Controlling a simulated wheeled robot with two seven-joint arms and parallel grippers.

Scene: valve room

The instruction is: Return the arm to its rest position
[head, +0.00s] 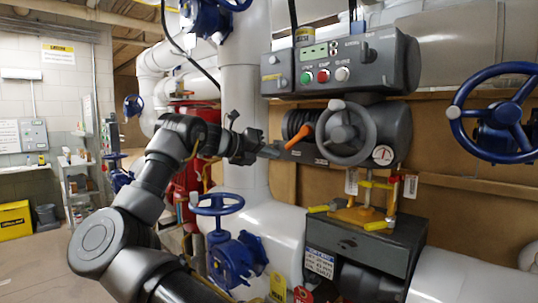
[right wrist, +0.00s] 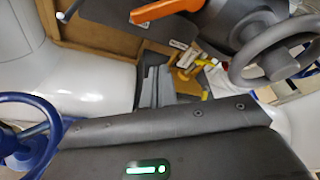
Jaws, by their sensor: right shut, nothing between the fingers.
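My right arm rises from the bottom of the head view, bends at the elbow and points right. Its gripper (head: 272,152) is shut and empty, in front of the white vertical pipe. Its fingertips appear just left of the grey valve actuator with the orange lever (head: 299,137) and grey handwheel (head: 346,132); I cannot tell whether they touch it. In the right wrist view the closed fingers (right wrist: 157,85) show beyond the dark wrist housing, with the orange lever (right wrist: 165,8) above and the grey handwheel (right wrist: 277,48) to the right. My left gripper is not in view.
A control box (head: 343,62) with buttons sits above the actuator. A blue handwheel (head: 217,204) stands close to my forearm, and another (head: 497,112) is at the right. A red cylinder (head: 190,165) is behind the arm. Open floor (head: 35,265) lies at the left.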

